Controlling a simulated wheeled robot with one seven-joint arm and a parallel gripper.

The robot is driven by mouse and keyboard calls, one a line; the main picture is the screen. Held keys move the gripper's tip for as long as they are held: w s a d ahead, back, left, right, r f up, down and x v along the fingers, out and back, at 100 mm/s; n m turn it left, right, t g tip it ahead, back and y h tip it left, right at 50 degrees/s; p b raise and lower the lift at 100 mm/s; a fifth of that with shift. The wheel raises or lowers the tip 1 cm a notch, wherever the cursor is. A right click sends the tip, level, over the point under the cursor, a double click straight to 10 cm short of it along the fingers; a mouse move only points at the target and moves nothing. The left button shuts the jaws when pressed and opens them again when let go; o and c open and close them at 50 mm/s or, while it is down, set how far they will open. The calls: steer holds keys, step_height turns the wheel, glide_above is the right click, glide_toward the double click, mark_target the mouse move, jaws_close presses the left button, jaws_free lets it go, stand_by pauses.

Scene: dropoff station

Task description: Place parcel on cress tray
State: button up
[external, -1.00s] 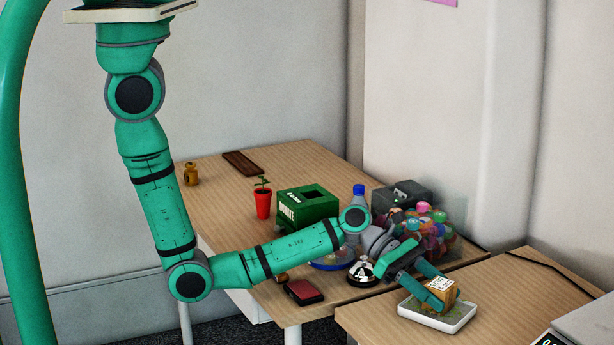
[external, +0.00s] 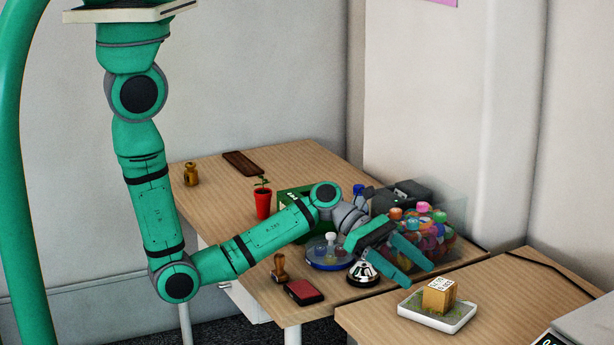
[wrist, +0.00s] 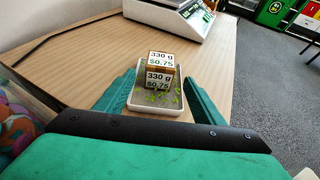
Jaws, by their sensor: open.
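The parcel (external: 439,295) is a small brown box with a white label. It sits upright on the cress tray (external: 408,310), a white shallow tray with a green-flecked bed, on the right-hand table. In the wrist view the parcel (wrist: 160,72) shows labels reading 330 g and $0.75, and the tray (wrist: 181,112) lies under it. My gripper (external: 418,270) is open and empty, up and to the left of the parcel, apart from it. In the wrist view its green fingers (wrist: 160,98) are spread to either side of the tray.
A bell (external: 363,273) stands close below my gripper. A clear bin of colourful bottles (external: 436,240) is behind it. A green donation box (external: 292,203), a stamp (external: 279,268) and an ink pad (external: 304,292) are on the left table. A scale (wrist: 180,14) stands beyond the tray.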

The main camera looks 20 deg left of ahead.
steer(key=v, duration=0.3)
steer(key=shift+w+a+r, duration=0.1)
stand_by(0.5)
